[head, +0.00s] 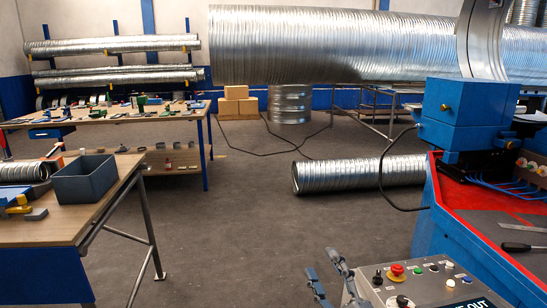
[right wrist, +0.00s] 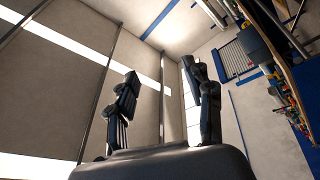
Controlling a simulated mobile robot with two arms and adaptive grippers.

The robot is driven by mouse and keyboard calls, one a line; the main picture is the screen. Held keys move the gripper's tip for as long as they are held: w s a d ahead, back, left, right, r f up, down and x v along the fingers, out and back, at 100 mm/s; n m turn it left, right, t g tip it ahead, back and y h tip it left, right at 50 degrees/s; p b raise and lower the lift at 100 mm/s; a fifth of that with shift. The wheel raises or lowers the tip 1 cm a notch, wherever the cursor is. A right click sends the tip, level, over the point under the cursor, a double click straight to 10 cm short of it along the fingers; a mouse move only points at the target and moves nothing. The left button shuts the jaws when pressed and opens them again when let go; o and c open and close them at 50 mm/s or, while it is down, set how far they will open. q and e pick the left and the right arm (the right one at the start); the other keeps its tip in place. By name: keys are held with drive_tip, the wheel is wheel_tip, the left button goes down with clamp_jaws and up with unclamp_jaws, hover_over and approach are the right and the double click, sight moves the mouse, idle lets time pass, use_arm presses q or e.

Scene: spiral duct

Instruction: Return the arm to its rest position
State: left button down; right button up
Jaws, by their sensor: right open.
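My right gripper (head: 322,263) shows at the bottom of the head view, right of the middle, beside the left edge of the grey control panel (head: 425,280). Its two dark fingers are apart and nothing is between them. Most of the right arm is out of the frame. My left gripper is in neither view.
A blue machine (head: 465,125) with a red top stands at the right. A large spiral duct (head: 330,45) spans the back. A shorter duct (head: 365,174) lies on the floor. A workbench with a grey bin (head: 85,183) is at the left.

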drive_tip(key=s+d+f+m+g+h, duration=0.3)
drive_tip(key=s+d+f+m+h, duration=0.15)
drive_tip(key=f, duration=0.35)
drive_tip(key=s+d+f+m+g+h, duration=0.35)
drive_tip(key=d+f+m, duration=0.2)
drive_tip(key=f, duration=0.25)
drive_tip(key=s+f+m+g, duration=0.1)
drive_tip(key=s+f+g, duration=0.25)
drive_tip(key=s, duration=0.35)
drive_tip(key=s+f+m+g+y, duration=0.1)
drive_tip(key=s+f+m+g, duration=0.2)
drive_tip(key=s, duration=0.4)
drive_tip(key=s+f+g, duration=0.4)
drive_tip(key=s+f, duration=0.1)
drive_tip(key=s, duration=0.2)
wheel_tip(320, 180, down, 24)
drive_tip(key=s+d+f+g+p, duration=0.1)
drive_tip(key=s+d+f+g, duration=0.1)
drive_tip(key=s+f, duration=1.5)
drive_tip(key=shift+d+n, duration=0.3)
drive_tip(key=shift+d, duration=0.4)
